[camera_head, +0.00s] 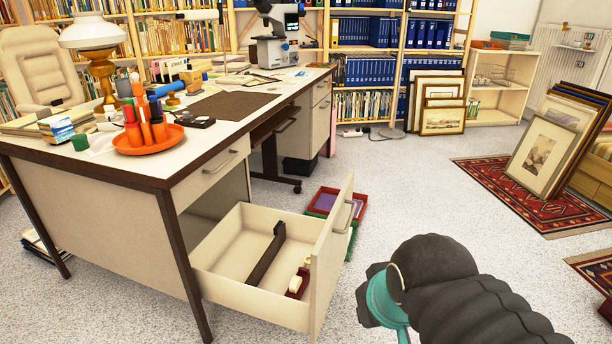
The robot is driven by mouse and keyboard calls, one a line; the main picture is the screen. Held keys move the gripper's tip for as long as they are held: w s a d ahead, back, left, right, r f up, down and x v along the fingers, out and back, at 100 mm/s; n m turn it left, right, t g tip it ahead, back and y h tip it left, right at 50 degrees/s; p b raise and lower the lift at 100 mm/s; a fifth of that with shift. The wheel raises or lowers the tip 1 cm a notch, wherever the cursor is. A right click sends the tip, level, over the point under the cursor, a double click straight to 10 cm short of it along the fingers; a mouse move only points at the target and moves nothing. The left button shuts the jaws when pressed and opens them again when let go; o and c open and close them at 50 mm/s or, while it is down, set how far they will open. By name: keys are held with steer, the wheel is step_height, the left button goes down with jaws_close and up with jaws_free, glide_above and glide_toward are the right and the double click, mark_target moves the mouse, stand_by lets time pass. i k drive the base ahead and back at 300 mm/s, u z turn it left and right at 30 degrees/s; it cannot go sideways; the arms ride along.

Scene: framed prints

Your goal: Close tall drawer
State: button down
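The tall drawer (222,268) is the deep lower drawer of the desk, and it is pulled far out. Its cream front panel (327,262) faces right and has a metal handle (351,214) near its top edge. Inside are a dark divider bar and a small dark red item holding a pale roll. My gripper (372,297) is at the lower right, to the right of the drawer front and apart from it. A teal part shows at its end; the fingers are mostly hidden behind my dark arm, so their opening is unclear.
The desk (130,170) holds an orange tray with bottles, a lamp and a microscope. A shallow upper drawer (212,172) is shut. Coloured trays (324,202) lie on the floor behind the open drawer. Framed prints (546,150) lean at right. Floor between is clear.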

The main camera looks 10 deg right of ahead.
mark_target(221, 264)
steer(key=u, duration=0.2)
steer(key=i, duration=1)
steer(key=z, duration=0.25)
